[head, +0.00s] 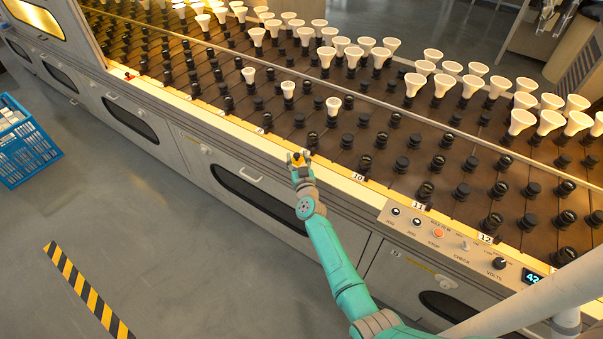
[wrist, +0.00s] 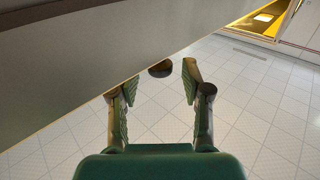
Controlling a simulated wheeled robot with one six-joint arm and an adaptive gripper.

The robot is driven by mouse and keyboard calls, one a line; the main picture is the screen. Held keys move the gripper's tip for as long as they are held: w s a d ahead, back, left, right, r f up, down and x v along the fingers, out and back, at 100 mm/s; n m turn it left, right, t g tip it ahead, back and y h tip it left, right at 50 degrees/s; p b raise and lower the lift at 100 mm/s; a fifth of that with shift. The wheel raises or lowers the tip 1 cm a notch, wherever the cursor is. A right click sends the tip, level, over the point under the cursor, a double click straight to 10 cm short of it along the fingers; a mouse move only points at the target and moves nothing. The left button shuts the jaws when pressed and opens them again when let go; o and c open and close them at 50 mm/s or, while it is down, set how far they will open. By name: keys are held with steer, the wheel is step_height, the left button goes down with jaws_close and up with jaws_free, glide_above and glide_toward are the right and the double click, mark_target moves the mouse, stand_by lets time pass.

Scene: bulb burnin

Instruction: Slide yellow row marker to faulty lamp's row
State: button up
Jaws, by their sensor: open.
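A small yellow piece (head: 298,161), which looks like the row marker, is at the front ledge of the rack, left of the row label 10 (head: 358,177). My gripper (head: 300,155) is at it and partly hides it. In the wrist view my gripper (wrist: 160,80) is open, with a dark round piece (wrist: 160,68) just beyond and between the fingertips; I cannot tell whether it is the marker. White lamps (head: 333,105) stand in sockets in several rows. None stands out as faulty to my eye.
The front ledge carries labels 11 (head: 418,205) and 12 (head: 486,239). A control panel (head: 460,250) with knobs and a display juts out at the right. A blue crate (head: 25,145) stands on the floor at the left.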

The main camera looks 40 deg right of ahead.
steer(key=v, duration=1)
stand_by(0.3)
steer(key=s+a+f+n+y, duration=0.15)
steer(key=s+a, duration=0.45)
steer(key=s, duration=0.7)
steer(key=s+a+n+y, duration=0.1)
steer(key=s+a+y, duration=0.1)
steer(key=s+a, duration=0.8)
steer(key=s+a+r+y, duration=0.1)
steer(key=s+r, duration=0.4)
steer(key=s, duration=0.3)
steer(key=s+a+r+n+g+y, duration=0.1)
steer(key=s+a+r, duration=0.1)
steer(key=s+r, duration=0.3)
steer(key=s+a+r+n+y, duration=0.1)
steer(key=s+r, duration=0.4)
steer(key=s, duration=0.7)
steer(key=shift+s+a+g+y, duration=0.25)
steer(key=shift+s+g+y, duration=0.1)
steer(key=shift+y, duration=0.2)
steer(key=shift+n, duration=0.25)
